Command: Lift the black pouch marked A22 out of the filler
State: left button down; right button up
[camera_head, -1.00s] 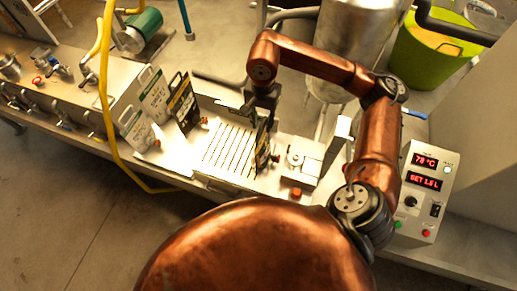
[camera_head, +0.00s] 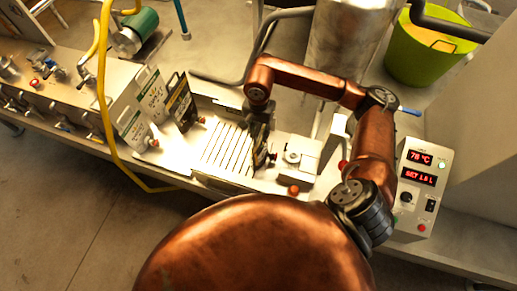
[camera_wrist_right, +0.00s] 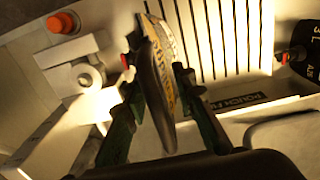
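A dark pouch (camera_head: 261,157) stands edge-on at the right end of the slotted filler plate (camera_head: 226,147). My right gripper (camera_head: 262,128) is over it, pointing down. In the right wrist view the pouch (camera_wrist_right: 154,78) rises between the two fingers of my right gripper (camera_wrist_right: 154,72), with bright gaps beside it lower down; the fingers look open around it. Contact at the fingertips is hard to judge. Its marking is not readable from here. My left gripper is not in view.
Another dark pouch (camera_head: 181,106) and two light pouches (camera_head: 152,92) (camera_head: 133,124) stand left of the plate. A grey block with a round fitting (camera_head: 294,157) and an orange button (camera_head: 293,190) are close on the right. A yellow hose (camera_head: 105,100) hangs at left.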

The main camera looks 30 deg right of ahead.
jog(key=shift+c, duration=0.5)
grip_shut()
jog(key=shift+r, duration=0.15)
dwell(0.4)
